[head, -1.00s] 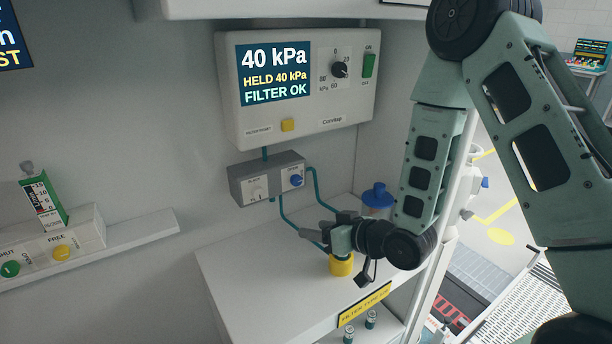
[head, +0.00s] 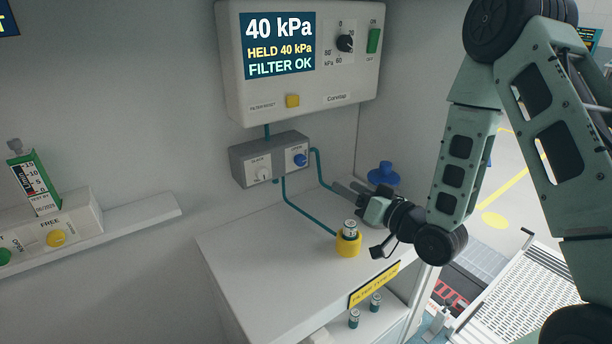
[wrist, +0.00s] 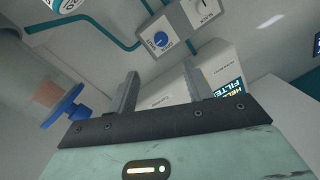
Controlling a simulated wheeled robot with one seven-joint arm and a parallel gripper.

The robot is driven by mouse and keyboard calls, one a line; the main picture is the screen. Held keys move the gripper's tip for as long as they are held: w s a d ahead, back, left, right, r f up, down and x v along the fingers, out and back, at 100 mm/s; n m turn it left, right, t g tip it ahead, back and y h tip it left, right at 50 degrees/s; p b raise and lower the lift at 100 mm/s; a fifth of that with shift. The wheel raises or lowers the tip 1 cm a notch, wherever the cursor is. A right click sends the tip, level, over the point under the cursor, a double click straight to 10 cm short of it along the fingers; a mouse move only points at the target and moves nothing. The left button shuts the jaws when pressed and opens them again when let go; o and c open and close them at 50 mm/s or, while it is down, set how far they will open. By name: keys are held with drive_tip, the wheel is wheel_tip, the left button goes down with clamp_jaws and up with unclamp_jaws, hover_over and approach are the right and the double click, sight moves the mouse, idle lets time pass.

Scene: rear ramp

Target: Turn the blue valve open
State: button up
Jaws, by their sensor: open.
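The blue valve (head: 299,160) is a small blue knob on the right half of a grey valve box (head: 240,163) on the back wall. A white knob (head: 263,174) sits on its left half. In the wrist view the blue valve (wrist: 161,40) shows ahead, beyond my fingertips and roughly between their lines. My gripper (head: 346,186) is open and empty, below and right of the valve box, apart from it. Its two fingers (wrist: 160,77) point toward the wall in the wrist view. Nothing hides the blue valve in either view.
A clear jar (wrist: 30,85) with a blue top (head: 382,173) stands close behind my gripper. A filter canister (head: 350,228) sits in a yellow holder (head: 348,244) on the white counter (head: 250,260). Teal tubes (head: 300,210) run below the valve box. The display unit (head: 300,115) reads 40 kPa.

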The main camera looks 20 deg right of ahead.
sight(302, 162)
drive_tip(key=b, duration=0.3)
drive_tip(key=shift+w+a+f, duration=0.25)
drive_tip(key=shift+w, duration=0.1)
drive_tip(key=x, duration=0.4)
drive_tip(key=b+x, duration=0.1)
drive_tip(key=x, duration=0.8)
drive_tip(key=shift+r, duration=0.35)
drive_tip(key=shift+x, duration=0.8)
drive_tip(key=c, duration=1)
